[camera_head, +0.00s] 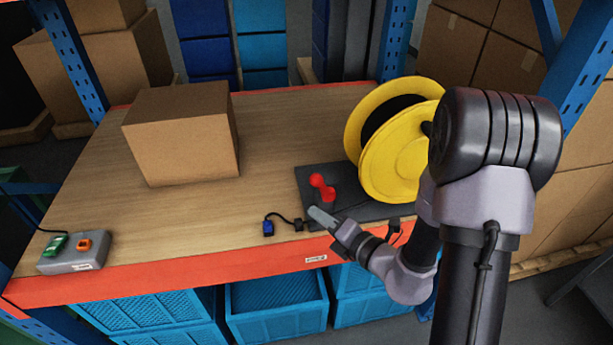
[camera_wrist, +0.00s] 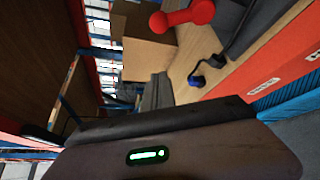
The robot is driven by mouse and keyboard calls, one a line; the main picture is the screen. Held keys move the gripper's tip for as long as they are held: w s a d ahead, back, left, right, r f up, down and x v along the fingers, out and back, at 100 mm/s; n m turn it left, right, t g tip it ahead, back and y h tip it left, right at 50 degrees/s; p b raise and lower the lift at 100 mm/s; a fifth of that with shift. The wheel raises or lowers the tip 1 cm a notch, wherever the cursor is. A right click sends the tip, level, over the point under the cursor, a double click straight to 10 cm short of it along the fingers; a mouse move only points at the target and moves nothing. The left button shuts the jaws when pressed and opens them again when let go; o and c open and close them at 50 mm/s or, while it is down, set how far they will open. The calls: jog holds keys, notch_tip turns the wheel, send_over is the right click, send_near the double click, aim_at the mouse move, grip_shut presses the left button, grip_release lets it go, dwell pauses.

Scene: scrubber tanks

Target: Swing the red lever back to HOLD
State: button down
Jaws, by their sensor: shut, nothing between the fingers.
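The red lever (camera_head: 322,187) stands on a dark flat plate (camera_head: 345,207) near the front right of the wooden bench, beside a yellow reel. It also shows at the top of the wrist view (camera_wrist: 182,17), with rounded red ends. My gripper (camera_head: 320,216) is shut and empty, low over the front of the plate. Its tip is just in front of the lever and appears apart from it. In the wrist view the shut fingers (camera_wrist: 157,90) point toward the bench, with the lever above and to their right. No HOLD marking is readable.
The yellow reel (camera_head: 393,150) stands right behind the lever, close to my arm. A blue plug (camera_head: 267,228) on a dark cable lies left of the plate. A cardboard box (camera_head: 182,132) stands at the back left, a grey button box (camera_head: 73,251) at the front left. The bench between is clear.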

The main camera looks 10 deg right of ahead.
aim_at(322, 187)
jog(key=shift+w+d+f+m, duration=0.15)
jog(key=shift+d+f+m, duration=0.35)
jog(key=shift+w+a, duration=0.1)
jog(key=b+x, duration=0.3)
jog(key=x, duration=0.7)
jog(key=d, duration=0.1)
jog(key=d+r, duration=0.1)
jog(key=d, duration=0.2)
jog(key=shift+w+r, duration=0.35)
jog(key=shift+r, duration=0.1)
